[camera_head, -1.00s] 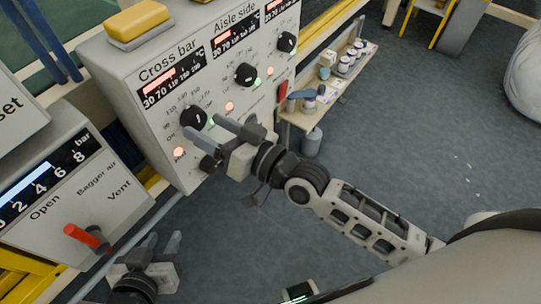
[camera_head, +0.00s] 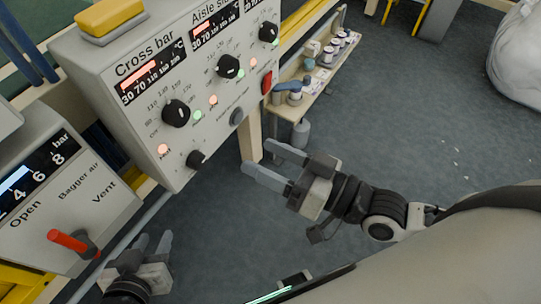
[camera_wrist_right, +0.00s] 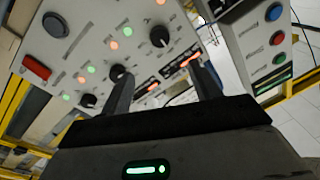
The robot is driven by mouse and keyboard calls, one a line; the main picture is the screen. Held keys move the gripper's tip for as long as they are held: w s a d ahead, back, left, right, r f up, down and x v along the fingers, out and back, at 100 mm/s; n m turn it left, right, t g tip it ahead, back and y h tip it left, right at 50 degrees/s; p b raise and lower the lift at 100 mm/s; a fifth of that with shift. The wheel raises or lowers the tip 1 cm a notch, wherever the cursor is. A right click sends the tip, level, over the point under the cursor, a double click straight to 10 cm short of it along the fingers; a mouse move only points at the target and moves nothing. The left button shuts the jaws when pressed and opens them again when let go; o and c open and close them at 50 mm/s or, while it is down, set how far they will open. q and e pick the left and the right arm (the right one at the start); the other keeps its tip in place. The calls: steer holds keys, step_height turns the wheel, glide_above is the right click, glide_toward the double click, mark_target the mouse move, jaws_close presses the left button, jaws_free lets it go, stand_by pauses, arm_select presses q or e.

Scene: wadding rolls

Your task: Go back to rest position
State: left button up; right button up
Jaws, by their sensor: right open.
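My right gripper (camera_head: 270,163) is open and empty in the head view. It hangs over the grey floor, to the right of the control panel (camera_head: 150,128) and apart from it. In the right wrist view, its two fingers (camera_wrist_right: 162,85) stand apart with nothing between them, and the panel's knobs and lights show beyond. My left gripper (camera_head: 153,246) is at the lower left of the head view, its two fingers apart and empty. It is near the lower box's red lever (camera_head: 68,241) and not touching it.
A yellow block (camera_head: 108,15) lies on the panel. The lower box (camera_head: 98,195) marked Bagger air stands at the left. A shelf (camera_head: 306,97) with several small jars is behind my right gripper. A white sack (camera_head: 520,60) is at the far right. The middle floor is clear.

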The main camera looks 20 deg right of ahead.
stand_by(0.3)
steer(key=s+d+f+g+h, duration=0.1)
steer(key=d+f+g+h, duration=0.2)
steer(key=f+h, duration=0.5)
step_height(320, 180, down, 7)
steer(key=shift+r+m+g+h+p, duration=0.2)
steer(key=shift+m+g+h+p, duration=0.1)
steer(key=shift+m, duration=0.1)
stand_by(1.1)
